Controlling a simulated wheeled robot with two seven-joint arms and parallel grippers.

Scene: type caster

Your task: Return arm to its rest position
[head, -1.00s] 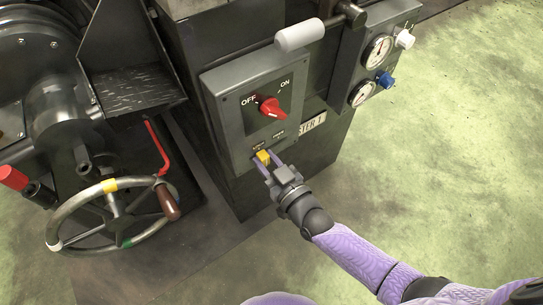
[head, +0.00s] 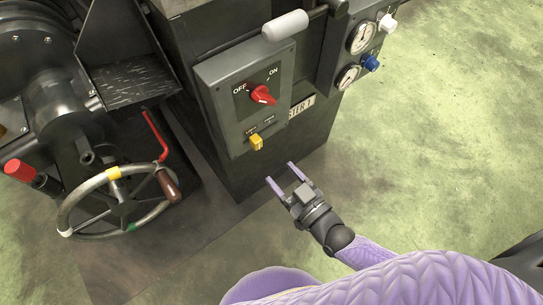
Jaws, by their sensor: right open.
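My right gripper (head: 280,175) is in the lower middle of the head view, with its two pale purple fingers spread apart and nothing between them. It is in front of and below the grey control box (head: 222,124), apart from it. My right arm (head: 385,280) comes in from the lower right in a purple sleeve. On the box, a red rotary knob (head: 262,95) sits between the OFF and ON marks, and a yellow switch (head: 256,142) sits below it. My left gripper is not in view.
A handwheel (head: 88,213) with a brown knob and a red lever (head: 155,134) stand at the left. A light grey handle (head: 285,25) juts out above the box. Two gauges (head: 361,38) with white and blue knobs are at upper right. The green floor (head: 440,150) at right is clear.

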